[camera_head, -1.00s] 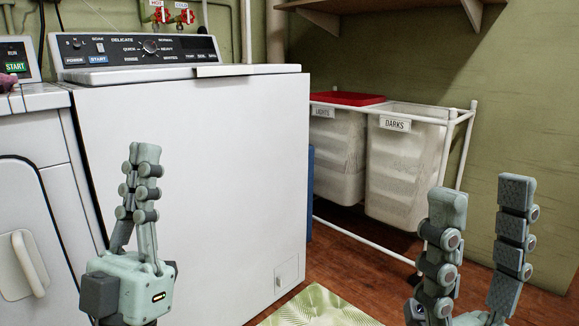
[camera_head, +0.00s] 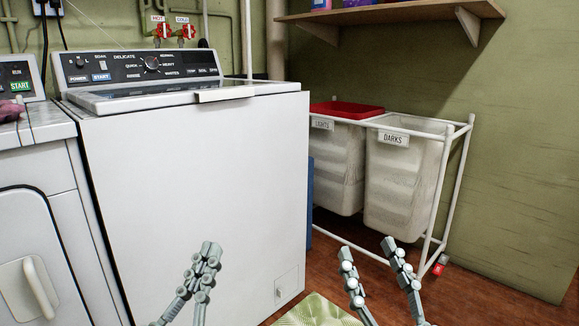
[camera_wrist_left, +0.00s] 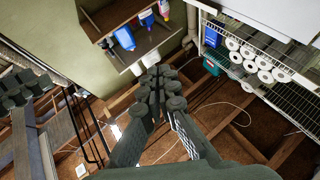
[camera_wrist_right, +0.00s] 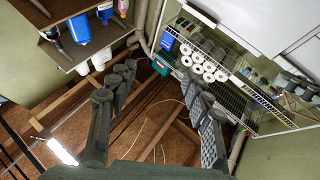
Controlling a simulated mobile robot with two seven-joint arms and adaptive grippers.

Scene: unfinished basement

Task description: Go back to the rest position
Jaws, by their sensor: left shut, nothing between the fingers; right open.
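My left gripper (camera_head: 207,254) is low in front of the white washing machine (camera_head: 195,190) in the head view. Its fingertips point up and meet, with nothing between them; the left wrist view also shows its fingers (camera_wrist_left: 160,78) together. My right gripper (camera_head: 368,250) is low at the right of the washer, in front of the laundry sorter. Its fingers stand apart and empty, and the gap also shows in the right wrist view (camera_wrist_right: 160,85). Both wrist views look up at the ceiling joists.
The laundry sorter (camera_head: 440,199) holds a lights bin (camera_head: 336,165) and a darks bin (camera_head: 400,180). A dryer (camera_head: 35,230) stands at far left. A wooden shelf (camera_head: 390,14) hangs at upper right. A patterned mat (camera_head: 315,311) lies on the floor. Wood floor shows at right.

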